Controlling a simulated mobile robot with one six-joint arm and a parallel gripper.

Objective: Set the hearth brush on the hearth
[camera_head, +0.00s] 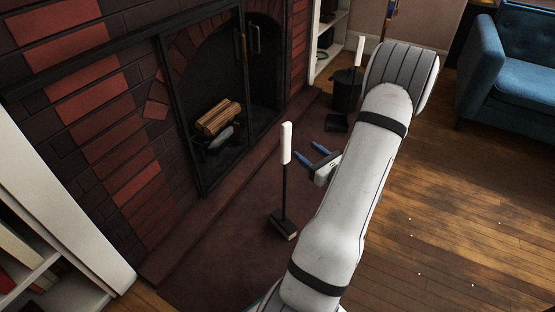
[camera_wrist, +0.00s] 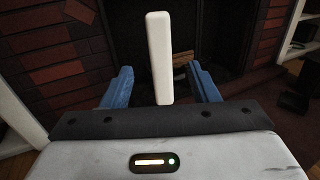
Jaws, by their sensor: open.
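The hearth brush (camera_head: 284,190) stands upright on the dark red hearth slab (camera_head: 225,250), with a white handle, a thin black shaft and a dark head with a tan lower edge. My gripper (camera_head: 308,150) is open, with two blue fingers pointing toward the fireplace, just right of the handle in the head view. In the wrist view the white handle (camera_wrist: 158,60) shows upright between the two fingers, with a gap on each side. My gripper's body hides the lower shaft and head there. I cannot tell how far ahead of the fingertips the handle stands.
A brick fireplace with glass doors and logs (camera_head: 218,118) stands behind the hearth. A second white-handled tool (camera_head: 360,52) and a black bucket (camera_head: 346,90) stand at its far end. A blue armchair (camera_head: 515,60) is at right. The wooden floor (camera_head: 440,220) is largely clear.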

